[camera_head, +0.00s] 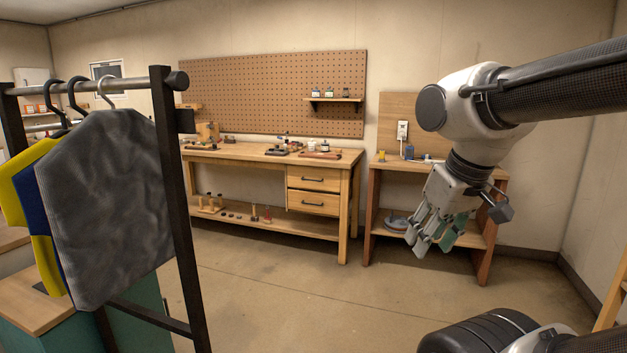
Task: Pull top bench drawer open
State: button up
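The wooden workbench (350,176) stands against the back wall. Its top drawer (313,179) has a dark bar handle and looks shut, flush with the front. A second drawer (313,201) with a similar handle sits right below it and also looks shut. My gripper (424,247) hangs at the right, pointing down, in front of a smaller wooden stand. It is well apart from the drawers and to their right. Its fingers overlap in this view, and I cannot tell how far apart they are. No thing is clearly visible between them.
A black clothes rack (176,200) with a grey garment (110,205) stands close at the left. The small stand (480,262) with items on it is right of the bench. The floor (300,290) before the drawers is clear. Tools and jars lie on the bench top.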

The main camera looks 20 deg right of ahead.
aim_at(328, 179)
jog(key=i+l+z, duration=0.25)
jog(key=i+z, duration=0.2)
jog(key=i, duration=0.25)
jog(key=i+l+z, duration=0.1)
jog(key=i+z, duration=0.25)
jog(key=i, duration=1.45)
jog(key=i+u, duration=0.25)
jog(key=i, duration=0.2)
jog(key=i+l+u, duration=0.55)
jog(key=i, duration=0.3)
jog(key=i+l+u, duration=0.25)
jog(key=i+l, duration=0.25)
jog(key=i+l+u, duration=0.3)
jog(key=i+l, duration=0.15)
jog(key=l, duration=0.2)
